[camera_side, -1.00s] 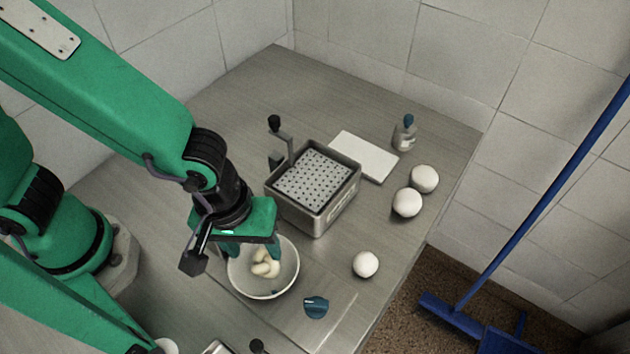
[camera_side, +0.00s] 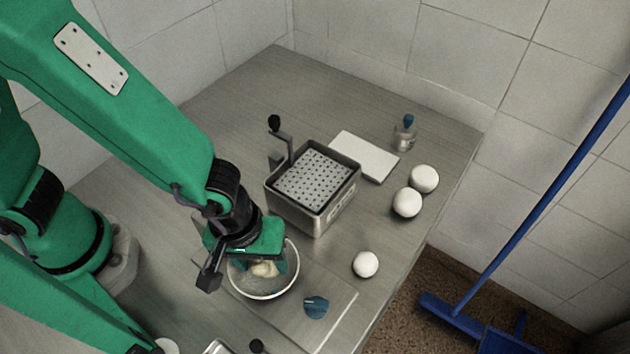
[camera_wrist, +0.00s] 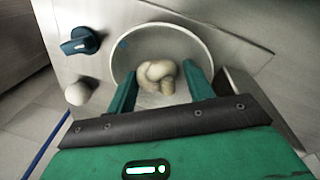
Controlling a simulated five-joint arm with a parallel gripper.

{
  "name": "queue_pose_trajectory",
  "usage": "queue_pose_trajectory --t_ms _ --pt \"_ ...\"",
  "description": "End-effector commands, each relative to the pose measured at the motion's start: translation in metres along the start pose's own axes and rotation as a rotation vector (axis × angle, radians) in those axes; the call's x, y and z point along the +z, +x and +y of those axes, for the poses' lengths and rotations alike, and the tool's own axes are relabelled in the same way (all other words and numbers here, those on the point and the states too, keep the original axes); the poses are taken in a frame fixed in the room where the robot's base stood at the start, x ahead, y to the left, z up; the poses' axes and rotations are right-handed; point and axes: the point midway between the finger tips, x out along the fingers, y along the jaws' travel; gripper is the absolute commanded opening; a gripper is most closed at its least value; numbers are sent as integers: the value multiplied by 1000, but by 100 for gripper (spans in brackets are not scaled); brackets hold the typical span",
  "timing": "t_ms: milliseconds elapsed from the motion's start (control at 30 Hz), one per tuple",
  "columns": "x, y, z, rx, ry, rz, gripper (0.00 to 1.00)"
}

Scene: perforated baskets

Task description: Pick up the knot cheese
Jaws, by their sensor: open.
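In the side view the knot cheese (camera_side: 264,269) is partly hidden by my gripper, and the bowl (camera_side: 262,294) stands in front of the metal basket box. My gripper (camera_side: 264,264) is open and reaches down into the bowl. In the wrist view my gripper (camera_wrist: 161,85) has its two green fingers apart, one on each side of the knot cheese. I cannot tell whether either finger touches it.
A metal box with a perforated basket (camera_side: 316,182) stands just behind the bowl. A white ball (camera_side: 365,264) and a blue knob (camera_side: 316,307) are to the right. Two more balls, a white board (camera_side: 364,157) and a bottle (camera_side: 404,134) stand farther back. The far left counter is clear.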

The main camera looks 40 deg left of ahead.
Motion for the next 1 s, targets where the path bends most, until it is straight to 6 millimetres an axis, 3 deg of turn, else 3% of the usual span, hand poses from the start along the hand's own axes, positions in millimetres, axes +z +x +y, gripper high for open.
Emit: queue_pose_trajectory --t_ms 167,300,400,767,1000 --pt "0 0 0 0 0 0 52" --pt "0 0 0 0 0 0 26" --pt "0 0 0 0 0 0 20" --pt "0 -4 1 2 0 0 20" --pt "0 -21 4 4 0 0 20"
